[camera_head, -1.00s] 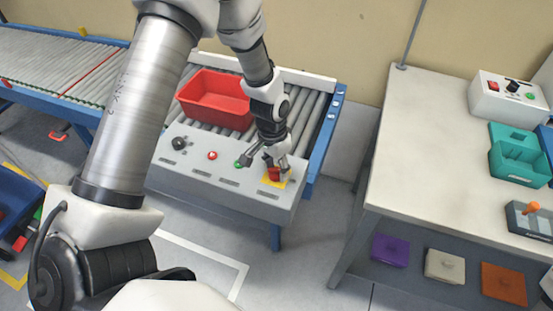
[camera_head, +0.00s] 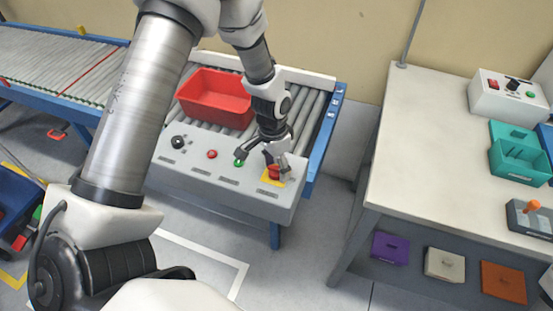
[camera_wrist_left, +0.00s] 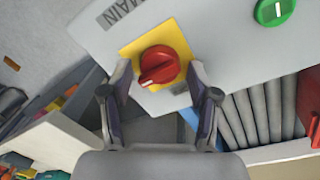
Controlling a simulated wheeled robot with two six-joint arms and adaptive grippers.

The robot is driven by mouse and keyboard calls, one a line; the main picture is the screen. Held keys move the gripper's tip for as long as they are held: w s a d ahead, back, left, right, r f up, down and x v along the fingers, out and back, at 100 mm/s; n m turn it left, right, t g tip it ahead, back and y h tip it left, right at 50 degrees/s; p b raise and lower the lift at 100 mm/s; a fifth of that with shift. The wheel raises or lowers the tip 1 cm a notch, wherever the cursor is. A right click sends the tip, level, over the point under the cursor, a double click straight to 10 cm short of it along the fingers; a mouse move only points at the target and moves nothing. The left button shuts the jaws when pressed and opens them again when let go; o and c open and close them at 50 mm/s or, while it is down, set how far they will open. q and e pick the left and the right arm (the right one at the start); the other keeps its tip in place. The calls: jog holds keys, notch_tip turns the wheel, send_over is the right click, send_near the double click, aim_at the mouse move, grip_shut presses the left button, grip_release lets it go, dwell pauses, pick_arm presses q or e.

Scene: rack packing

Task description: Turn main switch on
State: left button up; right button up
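The main switch is a red rotary knob (camera_head: 274,172) on a yellow plate (camera_head: 266,181), at the right end of the grey control panel (camera_head: 215,180). In the left wrist view the knob (camera_wrist_left: 158,66) sits by the "MAIN" label, with its handle slanted. My left gripper (camera_head: 264,160) is right above the knob, fingers apart. In the left wrist view the left gripper (camera_wrist_left: 160,78) is open, one finger on each side of the knob's lower part; I cannot tell whether they touch it. My right gripper is not in view.
A green button (camera_head: 239,162), a red button (camera_head: 212,154) and a black knob (camera_head: 178,142) share the panel. A red bin (camera_head: 215,98) stands on the rollers behind. A white table (camera_head: 425,135) with a switch box (camera_head: 508,95) and teal bin (camera_head: 520,160) is at right.

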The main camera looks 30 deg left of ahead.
pick_arm(q)
notch_tip(320, 180, up, 12)
jog(key=a, duration=0.1)
jog(key=shift+w, duration=0.25)
jog(key=shift+a+f, duration=0.1)
dwell(0.5)
